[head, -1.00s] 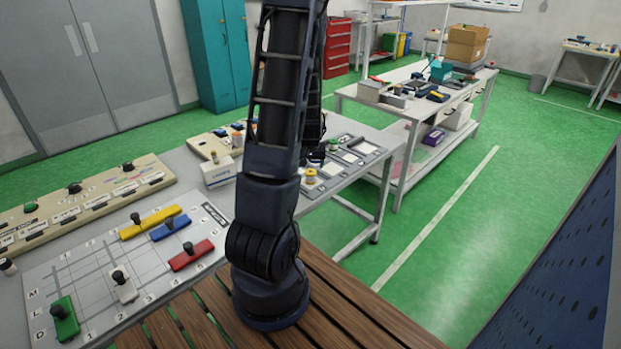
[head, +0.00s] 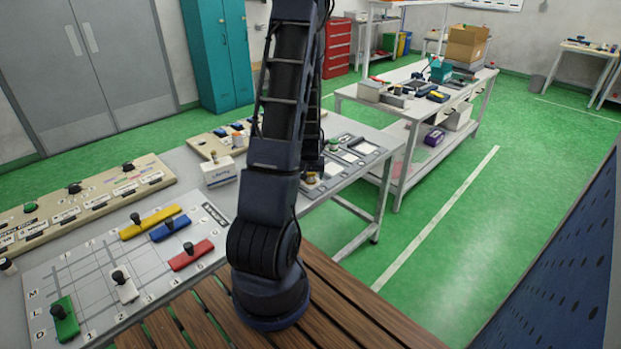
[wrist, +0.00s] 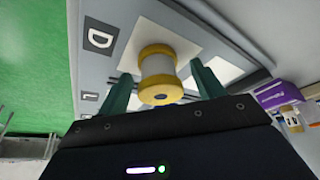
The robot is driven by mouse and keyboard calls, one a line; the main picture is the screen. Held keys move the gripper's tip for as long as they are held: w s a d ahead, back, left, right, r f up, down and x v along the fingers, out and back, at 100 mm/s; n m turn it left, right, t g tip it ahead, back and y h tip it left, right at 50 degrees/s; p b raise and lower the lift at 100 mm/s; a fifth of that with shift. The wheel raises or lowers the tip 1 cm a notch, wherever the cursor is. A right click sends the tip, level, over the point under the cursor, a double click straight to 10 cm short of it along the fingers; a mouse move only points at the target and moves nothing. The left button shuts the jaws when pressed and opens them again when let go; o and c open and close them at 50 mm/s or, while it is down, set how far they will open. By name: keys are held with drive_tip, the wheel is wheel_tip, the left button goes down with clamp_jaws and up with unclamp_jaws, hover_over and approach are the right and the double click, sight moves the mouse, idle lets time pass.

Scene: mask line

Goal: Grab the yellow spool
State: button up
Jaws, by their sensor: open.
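The yellow spool (wrist: 158,74) has yellow flanges and a pale grey middle. In the wrist view it stands on a white square of a grey board, between the two green fingers of my gripper (wrist: 163,82). The fingers are open, one on each side of the spool, with a gap showing at the right. Whether the left finger touches it I cannot tell. In the head view my arm hides most of the gripper and nearly all of the spool.
A white labelled box (head: 219,171) stands left of my arm on the bench. The grey board (head: 352,158) holds several pale squares. A purple box (wrist: 278,95) shows at the right of the wrist view. Green floor lies beyond the bench edge.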

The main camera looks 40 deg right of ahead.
drive_tip(key=shift+f, duration=0.15)
drive_tip(key=shift+c, duration=0.4)
drive_tip(key=c, duration=1)
